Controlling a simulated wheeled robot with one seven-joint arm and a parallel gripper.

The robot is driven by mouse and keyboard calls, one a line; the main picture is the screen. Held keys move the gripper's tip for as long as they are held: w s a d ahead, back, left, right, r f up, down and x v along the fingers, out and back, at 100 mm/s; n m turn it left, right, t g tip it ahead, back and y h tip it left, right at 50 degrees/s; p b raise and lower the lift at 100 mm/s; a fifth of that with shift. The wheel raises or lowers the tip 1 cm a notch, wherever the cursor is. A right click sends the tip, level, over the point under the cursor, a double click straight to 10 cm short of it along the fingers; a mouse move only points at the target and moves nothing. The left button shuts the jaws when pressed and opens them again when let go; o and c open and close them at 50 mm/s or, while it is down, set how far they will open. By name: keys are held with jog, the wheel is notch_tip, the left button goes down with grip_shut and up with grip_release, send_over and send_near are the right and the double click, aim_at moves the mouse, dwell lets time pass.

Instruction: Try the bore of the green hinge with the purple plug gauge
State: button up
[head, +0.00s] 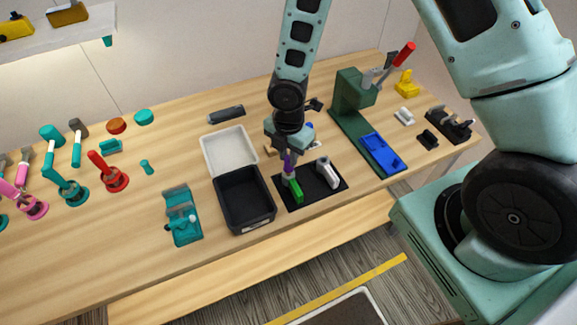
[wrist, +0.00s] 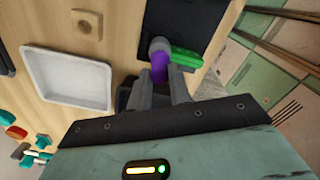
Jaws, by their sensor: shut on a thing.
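The purple plug gauge (head: 288,161) is upright between the fingers of my gripper (head: 287,153), which is shut on it. In the wrist view the plug gauge (wrist: 160,68) shows purple with a grey end, held between the fingertips of my gripper (wrist: 161,84). The green hinge (head: 295,190) lies on a black mat (head: 310,201) directly below the gripper. In the wrist view the hinge (wrist: 187,58) is beside the gauge's grey end. I cannot tell whether the gauge is in the hinge's bore.
A grey-white part (head: 328,174) lies on the mat's right side. A black bin (head: 245,200) and a white tray (head: 229,150) stand to the left. A green press (head: 352,100) with a blue plate (head: 382,152) stands to the right. A teal fixture (head: 183,217) is farther left.

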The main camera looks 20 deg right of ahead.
jog(key=shift+r+p, duration=2.3)
jog(key=shift+r, duration=0.4)
